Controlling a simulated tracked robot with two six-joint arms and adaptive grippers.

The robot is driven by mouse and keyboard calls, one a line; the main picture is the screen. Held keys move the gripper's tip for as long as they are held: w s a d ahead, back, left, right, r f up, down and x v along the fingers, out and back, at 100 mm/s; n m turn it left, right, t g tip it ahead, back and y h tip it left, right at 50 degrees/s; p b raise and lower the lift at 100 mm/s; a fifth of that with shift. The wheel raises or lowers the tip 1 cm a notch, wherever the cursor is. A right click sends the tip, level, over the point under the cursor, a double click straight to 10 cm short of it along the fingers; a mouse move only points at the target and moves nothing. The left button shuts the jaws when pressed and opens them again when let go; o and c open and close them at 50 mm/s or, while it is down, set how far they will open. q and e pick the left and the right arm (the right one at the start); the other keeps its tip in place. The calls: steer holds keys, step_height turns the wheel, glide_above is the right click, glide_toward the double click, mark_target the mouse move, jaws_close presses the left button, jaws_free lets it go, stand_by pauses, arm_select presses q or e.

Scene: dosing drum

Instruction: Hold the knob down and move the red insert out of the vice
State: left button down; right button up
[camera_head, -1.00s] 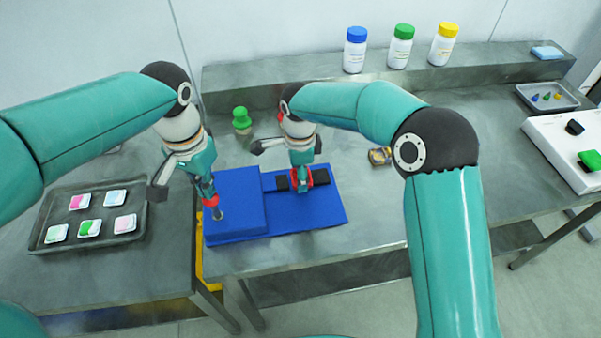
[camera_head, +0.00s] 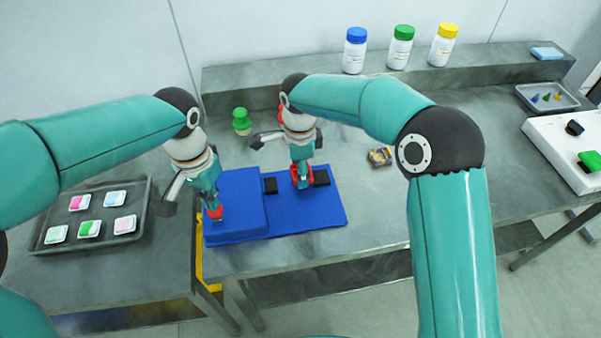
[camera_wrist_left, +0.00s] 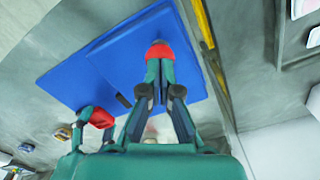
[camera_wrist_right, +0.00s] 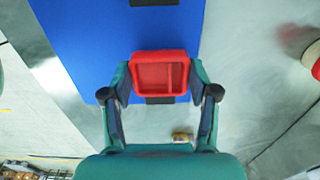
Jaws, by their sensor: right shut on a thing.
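The blue vice (camera_head: 250,228) lies on the bench, with a raised block at its left and two black jaws, the left one (camera_head: 270,186) and the right one (camera_head: 321,177). My left gripper (camera_head: 214,205) points down at the red knob (camera_head: 216,214) on the block. In the left wrist view its fingers are together at the knob (camera_wrist_left: 160,49), whose stem is hidden. My right gripper (camera_head: 302,180) is shut on the red insert (camera_wrist_right: 160,74), a square hollow frame, between the jaws. A clear gap separates it from the left jaw. I cannot tell its height above the vice.
A tray of sample packs (camera_head: 140,229) is at the left. A green knobbed object (camera_head: 241,121) and a small patterned box (camera_head: 380,157) stand on the bench. Capped bottles (camera_head: 399,52) stand on the back ledge. The bench right of the vice is mostly clear.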

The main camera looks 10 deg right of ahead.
arm_select(q)
steer(key=shift+f, duration=0.1)
arm_select(e)
steer(key=shift+r, duration=1.95)
arm_select(q)
steer(key=shift+r, duration=3.5)
step_height(320, 180, up, 5)
